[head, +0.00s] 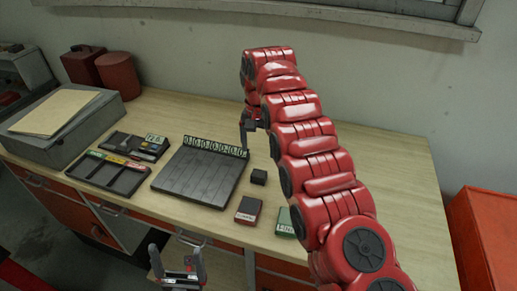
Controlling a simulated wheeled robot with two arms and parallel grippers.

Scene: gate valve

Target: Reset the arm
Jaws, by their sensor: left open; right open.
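My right arm (315,150), red and segmented, rises from the lower right and reaches far over the wooden workbench. My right gripper (254,137) hangs from its end, pointing down beside the right end of a dark slotted board. It is open, with nothing seen between its fingers; part of it is hidden by the arm. My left gripper (175,250) is at the bottom edge of the view, in front of the bench. Its two fingers point up and stand apart, open and empty. Most of my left arm is out of view.
The workbench (400,190) carries the dark board (200,178) with a row of round markings, a dark tray (110,175), a small black cube (259,177), a dark red box (248,210) and a green box (285,222). A grey case (60,135) stands left. The bench's right side is clear.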

